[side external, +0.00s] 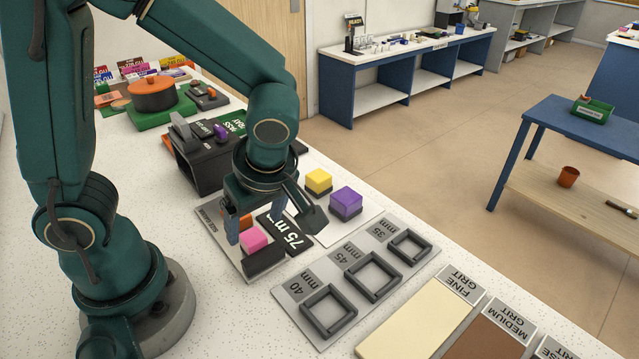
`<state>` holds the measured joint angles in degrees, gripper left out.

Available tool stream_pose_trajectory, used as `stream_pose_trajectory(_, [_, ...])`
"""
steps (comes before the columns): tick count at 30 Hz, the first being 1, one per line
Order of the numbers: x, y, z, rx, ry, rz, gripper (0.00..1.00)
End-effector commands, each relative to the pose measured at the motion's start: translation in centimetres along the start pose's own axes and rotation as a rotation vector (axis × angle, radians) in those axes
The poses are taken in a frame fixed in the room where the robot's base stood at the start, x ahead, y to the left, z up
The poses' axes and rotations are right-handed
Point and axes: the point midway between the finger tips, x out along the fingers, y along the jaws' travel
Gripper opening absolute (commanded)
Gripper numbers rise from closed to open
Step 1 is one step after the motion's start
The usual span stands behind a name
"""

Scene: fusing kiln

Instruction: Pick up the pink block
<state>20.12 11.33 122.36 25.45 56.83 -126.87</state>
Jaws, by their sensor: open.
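The pink block (253,238) sits low on a grey plate (211,214) near the middle of the white speckled table, beside a dark piece marked 75 m. My gripper (272,230) is above and around this area, pointing down, with its fingers apart. One finger shows left of the pink block and the other to its right. The block is between them in the picture; I cannot tell whether either finger touches it. An orange block (245,221) shows just behind the pink one, partly hidden by my gripper.
A yellow block (318,180) and a purple block (346,201) stand close on the right. A black kiln-like box (197,168) stands behind. A grey plate with square frames (329,311) and grit boards (418,318) lie in front. The table edge runs along the right.

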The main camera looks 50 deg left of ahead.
Motion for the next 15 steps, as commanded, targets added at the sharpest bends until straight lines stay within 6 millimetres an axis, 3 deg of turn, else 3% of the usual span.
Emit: stream_pose_trajectory(15, [5.0,-0.2,0.2,0.013,0.002,-0.008,0.79])
